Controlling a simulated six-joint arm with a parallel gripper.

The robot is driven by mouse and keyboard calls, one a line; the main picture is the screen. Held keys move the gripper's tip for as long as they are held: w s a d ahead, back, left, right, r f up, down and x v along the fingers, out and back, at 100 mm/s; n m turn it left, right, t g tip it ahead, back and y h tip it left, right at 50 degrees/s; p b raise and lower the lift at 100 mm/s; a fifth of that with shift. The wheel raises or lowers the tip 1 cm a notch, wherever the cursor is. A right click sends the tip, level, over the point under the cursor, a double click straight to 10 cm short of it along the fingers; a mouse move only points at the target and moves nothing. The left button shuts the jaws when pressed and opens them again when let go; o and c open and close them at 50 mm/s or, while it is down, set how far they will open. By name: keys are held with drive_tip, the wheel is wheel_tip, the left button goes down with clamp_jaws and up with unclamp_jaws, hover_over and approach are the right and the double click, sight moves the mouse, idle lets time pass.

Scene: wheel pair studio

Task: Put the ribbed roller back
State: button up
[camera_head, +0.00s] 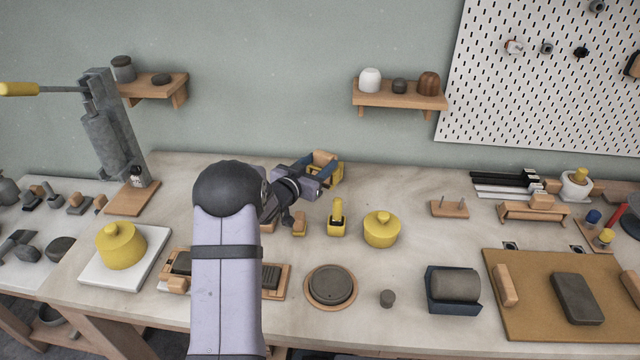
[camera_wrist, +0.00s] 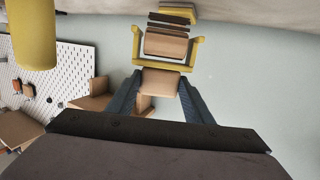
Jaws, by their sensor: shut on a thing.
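The ribbed roller shows in the wrist view with a yellow frame (camera_wrist: 137,47), a wooden barrel (camera_wrist: 166,44) with dark bands beside it, and a wooden handle (camera_wrist: 160,83). My gripper (camera_wrist: 158,84) is shut on the handle, with one dark blue finger on each side. In the head view my gripper (camera_head: 318,168) holds the roller (camera_head: 338,176) up over the back middle of the bench, near the wall. My fingers and wrist hide part of it there. I cannot tell whether it touches anything.
A small wooden stand with two pegs (camera_head: 449,209) and a wooden cradle (camera_head: 534,213) stand to the right. A yellow lidded pot (camera_head: 381,229) and a small yellow tool (camera_head: 337,218) stand in front of my gripper. A wall shelf (camera_head: 400,97) is behind.

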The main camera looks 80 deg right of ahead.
drive_tip(key=shift+f+p, duration=0.65)
drive_tip(key=shift+f, duration=2.3)
drive_tip(key=shift+f, duration=0.15)
drive_tip(key=shift+a+f+b, duration=0.2)
drive_tip(key=shift+f+b, duration=0.45)
drive_tip(key=shift+f, duration=0.05)
drive_tip(key=o, duration=1.4)
drive_tip(key=shift+f, duration=0.15)
drive_tip(key=shift+r+p, duration=0.6)
drive_tip(key=shift+p, duration=0.05)
drive_tip(key=shift+r+b+v, duration=0.15)
drive_tip(key=shift+b+v, duration=0.45)
drive_tip(key=shift+v, duration=1.25)
drive_tip(key=shift+r+b+v, duration=0.15)
drive_tip(key=shift+b+v, duration=0.45)
drive_tip(key=shift+v, duration=1.25)
drive_tip(key=shift+d, duration=0.1)
